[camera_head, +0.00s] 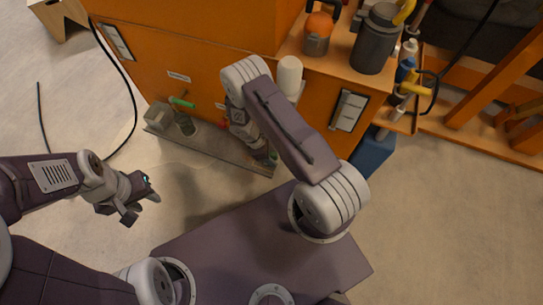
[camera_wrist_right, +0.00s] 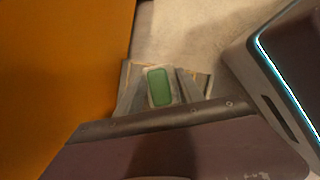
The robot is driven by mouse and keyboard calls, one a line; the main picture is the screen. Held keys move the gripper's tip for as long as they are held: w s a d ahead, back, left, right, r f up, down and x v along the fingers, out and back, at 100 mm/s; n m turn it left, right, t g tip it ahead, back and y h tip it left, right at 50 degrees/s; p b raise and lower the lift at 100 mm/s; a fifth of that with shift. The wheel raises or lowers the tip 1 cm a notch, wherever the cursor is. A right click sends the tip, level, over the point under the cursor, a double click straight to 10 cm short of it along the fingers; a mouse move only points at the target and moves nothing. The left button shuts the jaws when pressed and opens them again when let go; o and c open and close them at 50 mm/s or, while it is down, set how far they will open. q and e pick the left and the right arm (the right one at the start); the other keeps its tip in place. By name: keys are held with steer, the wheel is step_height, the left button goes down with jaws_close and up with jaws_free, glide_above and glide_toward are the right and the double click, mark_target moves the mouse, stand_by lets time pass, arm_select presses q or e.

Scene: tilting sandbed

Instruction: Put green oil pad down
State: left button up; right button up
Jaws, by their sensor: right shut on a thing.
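A green pad (camera_wrist_right: 159,87) with a pale border shows in the right wrist view between the two fingers of my right gripper (camera_wrist_right: 158,82). My right gripper is shut on it. In the head view the right gripper (camera_head: 265,157) reaches down beside the orange cabinet, over the right end of a low grey tray (camera_head: 215,149). I cannot tell whether the pad touches the tray or floor. My left gripper (camera_head: 142,198) is open and empty above the floor at the left.
The orange cabinet (camera_head: 210,62) rises behind. A blue bin (camera_head: 372,153) stands at right. Bare floor (camera_head: 95,205) lies at left, with a black cable (camera_head: 128,90).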

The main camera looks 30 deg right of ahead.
steer(key=o, duration=1.2)
steer(key=p+v, duration=0.7)
steer(key=v, duration=0.5)
steer(key=shift+r, duration=0.1)
